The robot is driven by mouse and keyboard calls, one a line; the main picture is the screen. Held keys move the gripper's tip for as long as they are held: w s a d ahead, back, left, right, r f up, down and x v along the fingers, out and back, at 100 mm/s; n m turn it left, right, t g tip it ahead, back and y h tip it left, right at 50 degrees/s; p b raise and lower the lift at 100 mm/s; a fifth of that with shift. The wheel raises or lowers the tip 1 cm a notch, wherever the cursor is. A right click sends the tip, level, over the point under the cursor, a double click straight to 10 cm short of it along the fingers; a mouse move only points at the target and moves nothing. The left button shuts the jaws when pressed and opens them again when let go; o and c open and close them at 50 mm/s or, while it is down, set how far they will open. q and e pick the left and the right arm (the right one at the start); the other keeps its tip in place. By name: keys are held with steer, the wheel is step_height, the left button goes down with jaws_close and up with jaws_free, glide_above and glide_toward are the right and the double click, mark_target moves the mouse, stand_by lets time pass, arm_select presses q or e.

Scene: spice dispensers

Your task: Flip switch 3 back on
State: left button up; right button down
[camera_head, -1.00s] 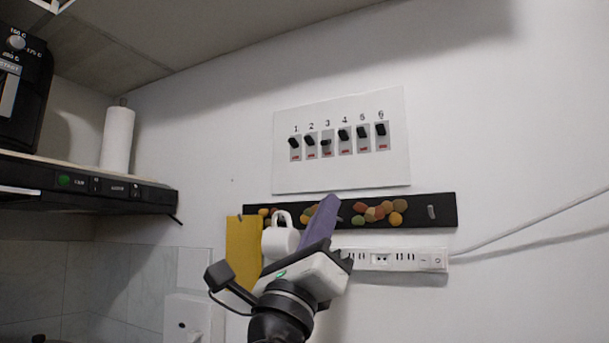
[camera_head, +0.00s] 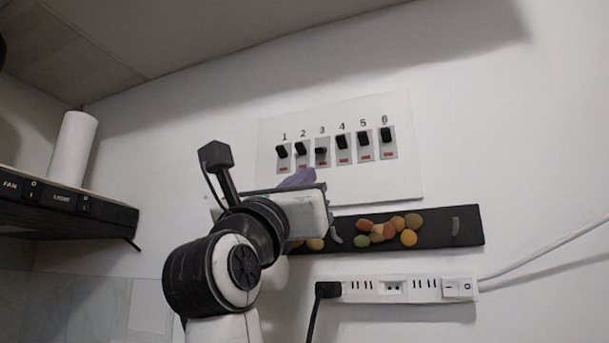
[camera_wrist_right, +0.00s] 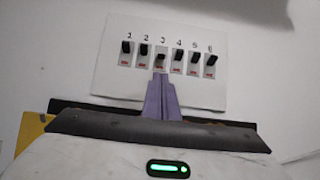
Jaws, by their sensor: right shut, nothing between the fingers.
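A white switch panel (camera_head: 400,180) on the wall carries a row of black switches numbered 1 to 6. Switch 3 (camera_head: 321,152) has its lever lower than its neighbours; in the right wrist view switch 3 (camera_wrist_right: 160,59) also looks lower than the others. My left gripper is not in view.
A dark strip (camera_head: 345,240) with coloured stones is on the wall below the panel. A white power strip (camera_head: 430,288) with a plug and cable is lower. A paper towel roll (camera_head: 72,150) stands on the range hood (camera_head: 110,216) at left.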

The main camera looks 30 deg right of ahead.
mark_target(320, 150)
steer(key=shift+p+x, duration=0.85)
steer(key=shift+x, duration=3)
